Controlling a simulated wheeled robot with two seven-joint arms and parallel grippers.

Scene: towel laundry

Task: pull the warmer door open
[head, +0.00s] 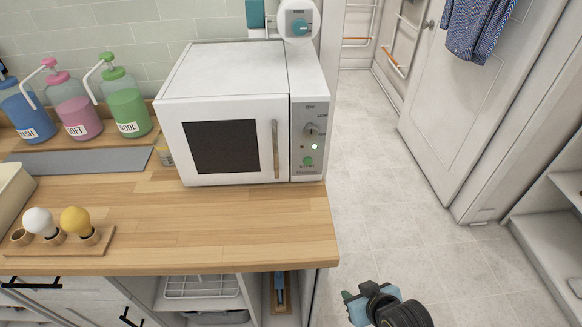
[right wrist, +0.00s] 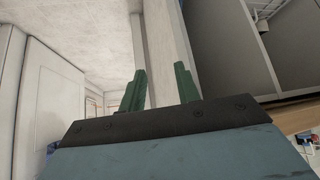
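The white warmer (head: 238,70) stands on the wooden counter, its front facing me. Its door (head: 220,140) has a dark window, looks shut, and carries a vertical bar handle (head: 276,148) at its right edge. A control panel (head: 309,142) with a knob and a lit green light is right of the handle. My right gripper (head: 347,296) is low over the floor, right of the counter's front corner and well away from the handle. In the right wrist view its green fingers (right wrist: 160,70) stand apart with nothing between them. My left gripper is not in view.
Pump bottles in blue, pink (head: 74,108) and green (head: 123,102) stand left of the warmer. A wooden holder (head: 66,247) with a white and a yellow bulb-shaped piece is at front left. The counter (head: 215,225) before the warmer is clear. Open shelves are below it.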

